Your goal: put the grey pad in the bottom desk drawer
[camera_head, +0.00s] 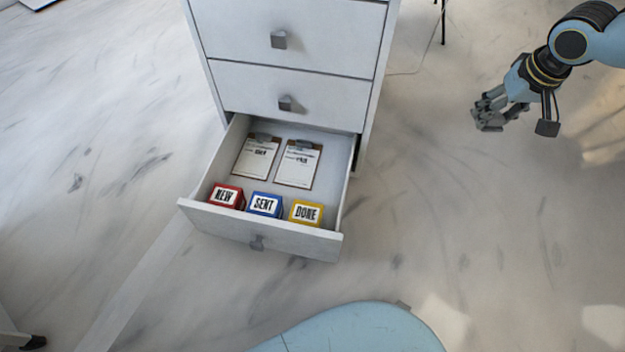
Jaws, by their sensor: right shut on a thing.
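The bottom desk drawer (262,238) stands pulled out, below two shut drawers. Inside it, two clipboards with white sheets lie at the back, and a red NEW box (226,196), a blue SENT box (264,205) and a yellow DONE box (306,212) stand in a row along the front. My right gripper (487,118) is in the air at the upper right, well to the right of the drawer. It is shut on a small grey thing, which I take for the grey pad; the fingers hide most of it. No other grey pad shows. My left gripper is out of view.
The white desk drawer unit (290,80) has a shut middle drawer and a shut top drawer with grey knobs. Between the clipboards (298,163) and the boxes a strip of drawer floor is bare. The marble floor right of the drawer is clear.

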